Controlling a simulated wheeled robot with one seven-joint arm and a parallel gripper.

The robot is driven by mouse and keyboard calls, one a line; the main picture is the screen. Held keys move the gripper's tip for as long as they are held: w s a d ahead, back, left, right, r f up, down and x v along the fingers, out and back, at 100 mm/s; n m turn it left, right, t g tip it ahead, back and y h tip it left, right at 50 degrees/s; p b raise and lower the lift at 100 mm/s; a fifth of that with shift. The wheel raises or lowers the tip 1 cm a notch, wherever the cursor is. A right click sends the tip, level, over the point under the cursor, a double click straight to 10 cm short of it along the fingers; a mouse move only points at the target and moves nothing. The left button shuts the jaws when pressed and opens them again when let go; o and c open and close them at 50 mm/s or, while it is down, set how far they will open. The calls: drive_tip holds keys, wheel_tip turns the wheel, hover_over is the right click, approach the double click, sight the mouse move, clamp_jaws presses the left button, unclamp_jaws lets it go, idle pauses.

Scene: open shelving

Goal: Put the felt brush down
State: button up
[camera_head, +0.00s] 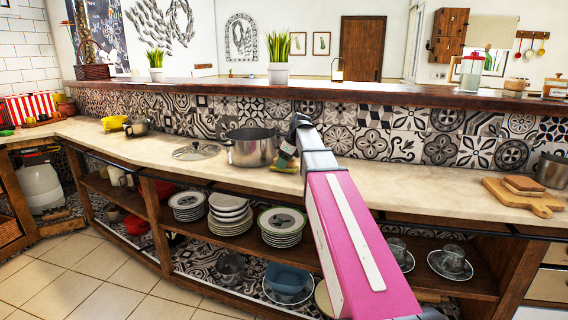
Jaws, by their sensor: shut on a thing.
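My pink and white arm reaches up from the bottom right to the counter, and my dark gripper (293,140) is at its far end. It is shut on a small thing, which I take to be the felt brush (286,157). The brush shows greenish and tan parts just below the gripper, right of the steel pot. It is small and partly hidden by the gripper and arm. I cannot tell whether it touches the countertop (390,184) or hangs just above it.
The steel pot (250,148) stands close at the left of my gripper, with a lid (196,151) beyond it. The tiled wall (350,138) rises behind. A cutting board (522,197) lies far right. The counter between arm and board is clear. Stacked plates (282,224) fill the shelf below.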

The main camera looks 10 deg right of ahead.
drive_tip(key=shift+f, duration=0.25)
drive_tip(key=o, duration=0.9)
